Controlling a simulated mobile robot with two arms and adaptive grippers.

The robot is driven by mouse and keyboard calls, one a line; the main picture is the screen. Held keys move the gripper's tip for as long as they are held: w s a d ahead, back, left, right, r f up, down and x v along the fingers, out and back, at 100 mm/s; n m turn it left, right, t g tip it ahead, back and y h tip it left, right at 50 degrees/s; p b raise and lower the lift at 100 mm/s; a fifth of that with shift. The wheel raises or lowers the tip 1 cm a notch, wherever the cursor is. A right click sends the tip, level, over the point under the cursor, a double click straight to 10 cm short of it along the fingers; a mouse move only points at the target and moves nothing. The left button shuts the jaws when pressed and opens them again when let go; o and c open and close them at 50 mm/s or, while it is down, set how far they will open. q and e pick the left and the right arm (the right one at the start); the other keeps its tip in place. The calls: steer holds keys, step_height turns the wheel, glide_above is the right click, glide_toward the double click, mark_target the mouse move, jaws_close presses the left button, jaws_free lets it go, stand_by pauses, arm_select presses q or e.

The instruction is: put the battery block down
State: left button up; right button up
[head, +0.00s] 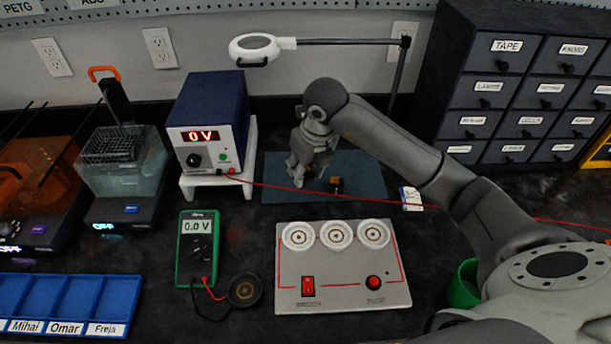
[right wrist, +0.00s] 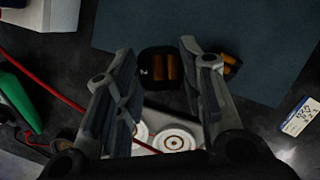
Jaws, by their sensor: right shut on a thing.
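My right gripper (head: 302,180) points down over the dark blue mat (head: 370,172) at the back of the bench. In the right wrist view its fingers (right wrist: 160,75) are shut on the battery block (right wrist: 158,68), a dark block with orange cells and a white mark on top. In the head view the gripper hides this block. I cannot tell whether its underside touches the mat. A second dark and orange block (head: 336,185) is on the mat just right of the gripper; it also shows beside the right finger in the wrist view (right wrist: 232,64). My left gripper is not in view.
A power supply (head: 208,125) reading 0 V stands left of the mat on a white stand. A red lead (head: 450,208) runs rightward past the gripper. A grey panel (head: 345,290) with three round sockets lies in front. A small card (head: 411,198) lies right of the mat.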

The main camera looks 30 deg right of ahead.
mark_target(306, 176)
steer(key=w+f, duration=0.1)
steer(key=w+d+f, duration=0.1)
steer(key=shift+f, duration=0.3)
steer(key=shift+s+p+x, duration=0.15)
steer(key=shift+p+x, duration=0.1)
steer(key=shift+x, duration=0.55)
steer(key=shift+s+p+x, duration=0.1)
steer(key=shift+p+x, duration=0.15)
steer(key=shift+x, duration=0.55)
steer(key=shift+f, duration=0.2)
steer(key=o, duration=1)
steer(key=shift+o, duration=0.2)
steer(key=shift+s+d+r, duration=0.1)
steer(key=shift+r, duration=0.45)
steer(key=v, duration=1.1)
steer(key=shift+s+r+b, duration=0.1)
steer(key=shift+s+b, duration=0.05)
steer(key=shift+b, duration=0.2)
